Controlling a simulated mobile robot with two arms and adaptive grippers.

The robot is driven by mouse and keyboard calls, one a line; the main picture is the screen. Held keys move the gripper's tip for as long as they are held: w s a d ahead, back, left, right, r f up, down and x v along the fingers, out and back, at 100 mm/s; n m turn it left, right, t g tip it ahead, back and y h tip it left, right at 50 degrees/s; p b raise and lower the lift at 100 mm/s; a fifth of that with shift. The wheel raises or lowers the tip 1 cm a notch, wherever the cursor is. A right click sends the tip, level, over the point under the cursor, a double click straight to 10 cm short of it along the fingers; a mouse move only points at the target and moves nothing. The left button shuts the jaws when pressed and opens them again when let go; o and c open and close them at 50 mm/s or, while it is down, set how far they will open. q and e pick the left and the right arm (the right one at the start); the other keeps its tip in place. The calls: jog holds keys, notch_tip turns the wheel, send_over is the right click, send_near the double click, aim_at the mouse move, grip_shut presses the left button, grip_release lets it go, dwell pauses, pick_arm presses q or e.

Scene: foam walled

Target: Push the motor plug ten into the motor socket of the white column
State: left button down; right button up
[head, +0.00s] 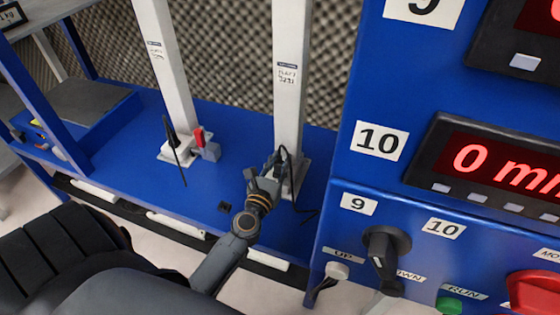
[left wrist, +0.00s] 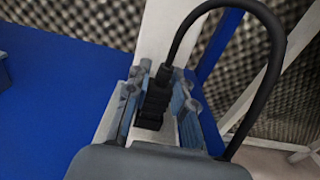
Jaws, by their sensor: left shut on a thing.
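My left gripper (head: 270,172) is at the foot of the right-hand white column (head: 289,95). In the left wrist view its two fingers (left wrist: 160,100) are shut on the motor plug (left wrist: 155,103), a black ribbed block. A thick black cable (left wrist: 262,60) loops up from the plug and down the right side. The white column also shows behind the plug in the left wrist view (left wrist: 160,38). The motor socket cannot be made out; the gripper and plug cover that part of the column. Whether the plug touches the socket cannot be told. My right gripper is not in view.
A second white column (head: 165,60) stands to the left, with a red-handled part (head: 200,137) and a black rod at its foot. The blue bench (head: 120,150) is mostly clear between them. A blue control panel (head: 345,200) with displays and knobs stands close on the right.

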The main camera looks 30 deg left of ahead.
aim_at(278, 166)
pick_arm(q)
jog(key=shift+f, duration=0.1)
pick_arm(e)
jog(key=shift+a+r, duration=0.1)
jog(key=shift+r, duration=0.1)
pick_arm(q)
jog(key=c, duration=1.1)
grip_release()
jog(key=shift+o, duration=0.2)
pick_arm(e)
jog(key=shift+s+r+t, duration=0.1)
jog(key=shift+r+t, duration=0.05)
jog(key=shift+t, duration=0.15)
pick_arm(q)
jog(key=shift+d, duration=0.1)
jog(key=v, duration=0.7)
jog(key=shift+s, duration=0.15)
jog(key=shift+s+d, duration=0.1)
jog(key=shift+s, duration=0.2)
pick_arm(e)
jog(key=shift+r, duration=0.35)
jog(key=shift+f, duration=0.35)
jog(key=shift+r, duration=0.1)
